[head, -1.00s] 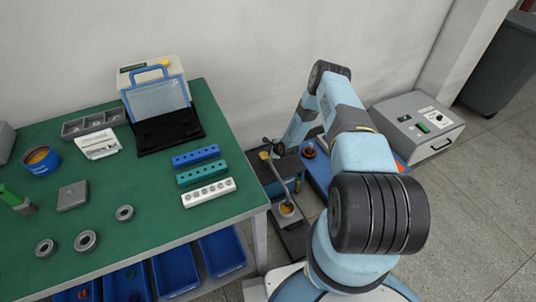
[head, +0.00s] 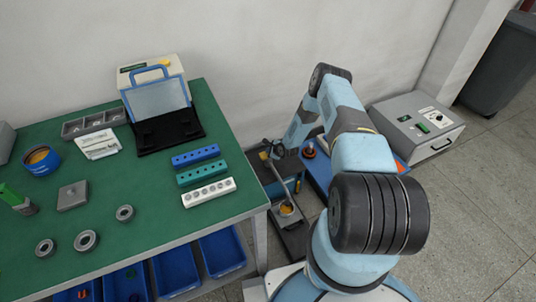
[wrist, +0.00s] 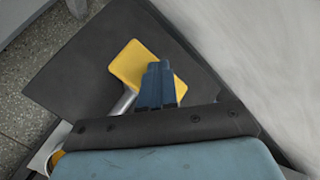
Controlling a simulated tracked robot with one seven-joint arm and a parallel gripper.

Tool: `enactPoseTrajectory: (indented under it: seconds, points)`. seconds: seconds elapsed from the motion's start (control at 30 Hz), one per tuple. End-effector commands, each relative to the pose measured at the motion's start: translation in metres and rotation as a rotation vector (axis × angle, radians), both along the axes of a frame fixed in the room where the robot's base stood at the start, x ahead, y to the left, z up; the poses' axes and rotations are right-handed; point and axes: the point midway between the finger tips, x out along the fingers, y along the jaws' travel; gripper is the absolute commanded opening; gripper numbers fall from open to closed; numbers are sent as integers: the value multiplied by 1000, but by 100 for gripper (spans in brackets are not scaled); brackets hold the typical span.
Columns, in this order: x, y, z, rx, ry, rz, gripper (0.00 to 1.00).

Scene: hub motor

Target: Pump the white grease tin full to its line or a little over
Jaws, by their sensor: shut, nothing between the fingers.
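The white grease tin (head: 287,209) stands low on the pump's dark base, right of the green bench, with orange-yellow grease showing inside. Its line cannot be made out. The pump's grey spout pipe (head: 292,187) comes down to the tin. In the wrist view a yellow pad (wrist: 127,66) on a metal lever (wrist: 122,104) lies over a dark plate. My gripper (wrist: 155,70) is shut and empty, its blue fingertips over the right part of the yellow pad. Whether they touch it is unclear. In the head view my gripper is small beside the pump and partly hidden.
The green bench (head: 130,220) on the left carries loose rings, coloured blocks and a blue tin (head: 41,160). A blue tray (head: 318,172) lies right of the pump, partly behind my arm. A grey case (head: 418,125) stands farther right. The wall is close behind the pump.

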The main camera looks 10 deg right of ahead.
Motion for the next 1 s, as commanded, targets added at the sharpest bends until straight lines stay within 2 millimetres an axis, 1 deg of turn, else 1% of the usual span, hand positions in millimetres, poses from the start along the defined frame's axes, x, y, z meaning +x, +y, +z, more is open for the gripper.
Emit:
enactPoseTrajectory:
  seconds: [1.0]
  points:
    - [0,0,-10,0,0,0,0]
